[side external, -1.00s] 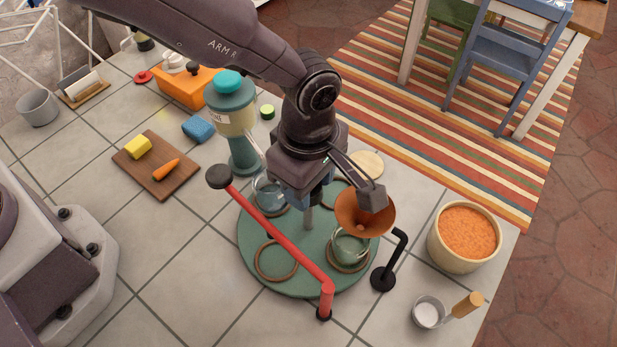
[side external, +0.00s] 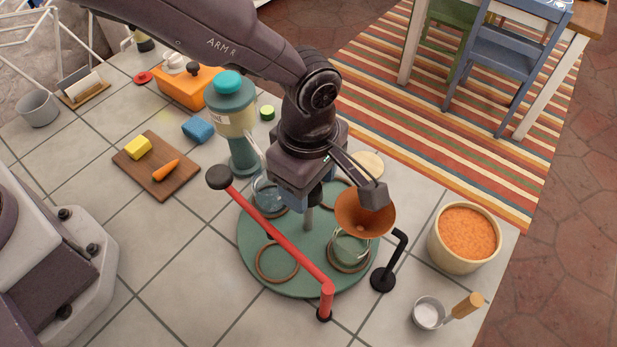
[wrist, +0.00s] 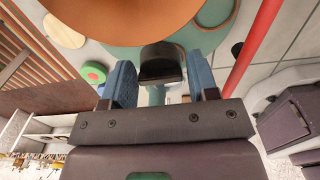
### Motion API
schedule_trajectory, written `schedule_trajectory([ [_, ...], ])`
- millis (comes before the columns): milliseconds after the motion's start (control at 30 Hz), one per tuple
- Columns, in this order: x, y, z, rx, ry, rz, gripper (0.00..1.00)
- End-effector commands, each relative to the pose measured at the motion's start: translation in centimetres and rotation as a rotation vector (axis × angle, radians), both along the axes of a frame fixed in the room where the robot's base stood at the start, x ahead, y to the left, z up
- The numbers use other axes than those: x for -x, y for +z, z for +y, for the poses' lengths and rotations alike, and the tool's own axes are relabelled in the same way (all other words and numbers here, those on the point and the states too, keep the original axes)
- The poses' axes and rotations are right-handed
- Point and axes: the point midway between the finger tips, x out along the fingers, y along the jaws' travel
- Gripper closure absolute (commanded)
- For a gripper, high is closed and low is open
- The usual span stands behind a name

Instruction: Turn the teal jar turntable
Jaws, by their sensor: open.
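The teal turntable (side external: 252,238) lies flat on the counter, with a grey post (side external: 309,220) rising from its middle. A clear glass jar (side external: 352,250) stands in a ring on it below the orange funnel (side external: 362,215). Another glass jar (side external: 268,198) stands at its back left. An empty brown ring (side external: 277,262) lies at the front left. My gripper (side external: 308,197) points down above the post. In the wrist view its two blue fingers (wrist: 161,85) are apart, with a dark block (wrist: 160,65) between or just beyond them. Contact cannot be told.
A red bar (side external: 280,240) with a dark knob crosses over the turntable's left side. A black stand (side external: 384,278) is close at its right. A tub of orange grains (side external: 462,245) and a small cup (side external: 428,314) stand farther right. A teal-lidded dispenser (side external: 232,120) stands behind.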

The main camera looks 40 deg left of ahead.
Motion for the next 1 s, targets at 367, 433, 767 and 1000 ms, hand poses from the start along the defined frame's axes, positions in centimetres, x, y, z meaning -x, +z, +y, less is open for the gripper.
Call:
schedule_trajectory([
  [367,-0.1,7.0,-0.1,0.005,0.0,-0.005,0.46],
  [433,-0.1,8.6,-0.1,0.005,-0.001,-0.005,0.46],
  [767,0.0,12.6,0.0,0.001,0.0,-0.002,0.46],
  [1000,0.0,12.8,0.0,0.001,0.001,-0.001,0.46],
])
